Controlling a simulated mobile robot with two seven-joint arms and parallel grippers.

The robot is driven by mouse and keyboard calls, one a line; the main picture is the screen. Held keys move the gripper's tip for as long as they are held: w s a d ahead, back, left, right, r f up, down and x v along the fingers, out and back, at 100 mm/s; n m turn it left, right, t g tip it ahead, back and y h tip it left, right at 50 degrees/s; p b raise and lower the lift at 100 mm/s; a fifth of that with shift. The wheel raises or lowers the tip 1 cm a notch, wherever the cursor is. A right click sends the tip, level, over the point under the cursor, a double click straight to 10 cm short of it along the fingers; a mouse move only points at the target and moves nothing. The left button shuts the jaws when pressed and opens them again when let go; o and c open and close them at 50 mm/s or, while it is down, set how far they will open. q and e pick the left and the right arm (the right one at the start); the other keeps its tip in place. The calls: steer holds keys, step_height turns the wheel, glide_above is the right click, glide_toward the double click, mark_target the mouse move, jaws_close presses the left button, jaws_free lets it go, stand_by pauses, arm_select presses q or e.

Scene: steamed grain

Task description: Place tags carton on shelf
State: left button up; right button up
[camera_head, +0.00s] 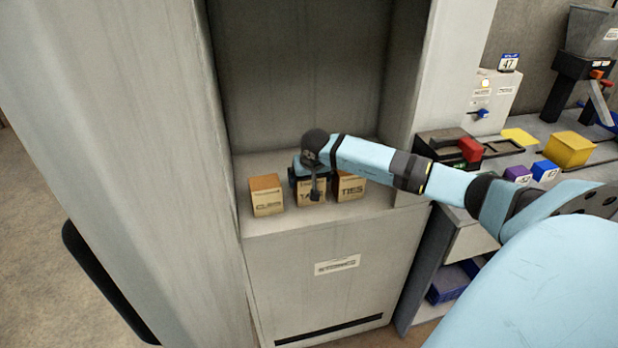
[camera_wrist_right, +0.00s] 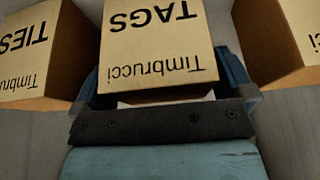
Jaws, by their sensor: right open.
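The tags carton (camera_head: 306,190) stands on the shelf (camera_head: 330,215) in the middle of a row of three tan cartons, partly hidden by my right gripper (camera_head: 310,180). In the right wrist view the carton (camera_wrist_right: 152,45) appears upside down, with TAGS and Timbrucci printed on its face. My right gripper (camera_wrist_right: 162,92) is open, with one blue finger on each side of the carton; I cannot tell whether they touch it. My left gripper is not in view.
The clips carton (camera_head: 266,195) stands to the left and the ties carton (camera_head: 350,187) close on the right. Side walls enclose the alcove. A workbench on the right holds a yellow box (camera_head: 569,150), a red-handled device (camera_head: 469,150) and small bins.

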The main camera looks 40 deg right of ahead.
steer(key=p+v, duration=0.5)
steer(key=v, duration=0.6)
steer(key=shift+p, duration=0.3)
steer(key=shift+s, duration=0.1)
